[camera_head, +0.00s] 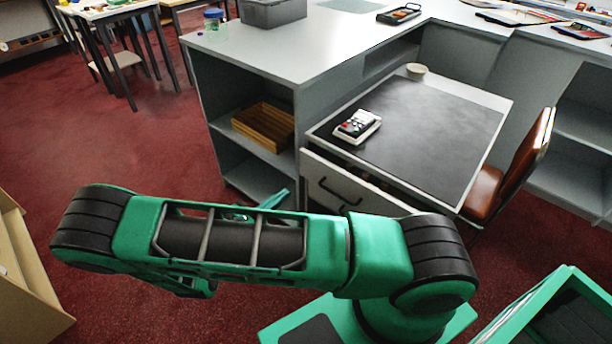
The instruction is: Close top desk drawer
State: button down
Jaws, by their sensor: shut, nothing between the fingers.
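The desk (430,130) with a dark top stands right of centre. Its top drawer is under the near edge. The pale drawer front (345,187) carries a dark handle (335,192). A dark gap shows between this front and the desk top, so the drawer looks pulled out a little. My arm hides the drawer's lower right part. My gripper (268,202) shows only in part behind my arm, left of the drawer front and apart from it as far as I can see. It is shut, with nothing seen in it.
A calculator-like device (357,126) and a small bowl (416,70) sit on the desk. A brown chair (510,175) stands at its right. A grey counter with open shelves (245,120) holds a wooden tray (264,126) at left.

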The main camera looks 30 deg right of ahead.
aim_at(315, 169)
jog(key=shift+n+t, duration=0.4)
jog(key=x, duration=1.3)
jog(key=shift+w+d+f, duration=0.15)
jog(key=shift+d+f, duration=0.05)
jog(key=shift+d, duration=0.1)
